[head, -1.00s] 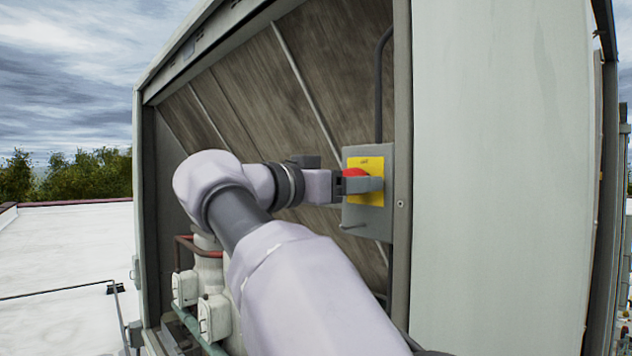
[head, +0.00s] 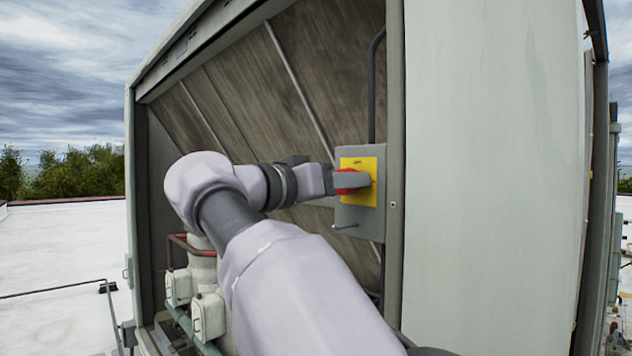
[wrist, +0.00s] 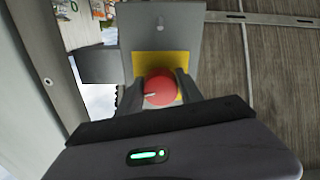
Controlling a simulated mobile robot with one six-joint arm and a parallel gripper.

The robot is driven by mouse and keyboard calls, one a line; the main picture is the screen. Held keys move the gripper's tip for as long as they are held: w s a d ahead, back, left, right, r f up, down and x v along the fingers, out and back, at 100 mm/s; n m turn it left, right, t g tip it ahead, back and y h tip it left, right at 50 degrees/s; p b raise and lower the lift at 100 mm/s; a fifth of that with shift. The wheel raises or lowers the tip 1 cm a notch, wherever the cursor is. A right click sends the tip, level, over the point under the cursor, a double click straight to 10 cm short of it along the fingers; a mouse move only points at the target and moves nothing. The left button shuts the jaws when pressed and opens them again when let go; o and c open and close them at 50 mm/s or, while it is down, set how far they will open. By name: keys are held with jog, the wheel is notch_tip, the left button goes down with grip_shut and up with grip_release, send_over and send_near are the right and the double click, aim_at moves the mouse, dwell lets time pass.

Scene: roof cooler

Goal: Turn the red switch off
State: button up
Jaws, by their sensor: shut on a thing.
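The red switch (wrist: 161,87) is a round knob with a short white mark that points left in the wrist view. It sits on a yellow plate (head: 367,164) on the front of a grey switch box (head: 351,218). My gripper (wrist: 158,91) is shut on the knob, one finger on each side of it. In the head view the near finger of my gripper (head: 352,181) covers the middle of the knob, and red shows above and below it.
The box is mounted inside the frame of a large cooler, beside a pale side panel (head: 480,180). A dark conduit (head: 373,90) runs up from the box. A small rod (head: 344,227) sticks out below the plate. White valves and pipes (head: 205,300) stand at lower left.

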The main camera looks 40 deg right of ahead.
jog(key=n+p, duration=0.1)
jog(key=n, duration=0.2)
jog(key=shift+r+n, duration=0.15)
jog(key=shift+n, duration=0.25)
jog(key=n+p, duration=0.1)
jog(key=n, duration=0.2)
jog(key=shift+r+n+p, duration=0.1)
jog(key=shift+n+p, duration=0.2)
jog(key=shift+p, duration=0.05)
jog(key=n+p, duration=0.2)
jog(key=n, duration=0.2)
jog(key=shift+s, duration=0.1)
jog(key=shift+n+p, duration=0.95)
jog(key=shift+n, duration=0.65)
jog(key=o, duration=1.3)
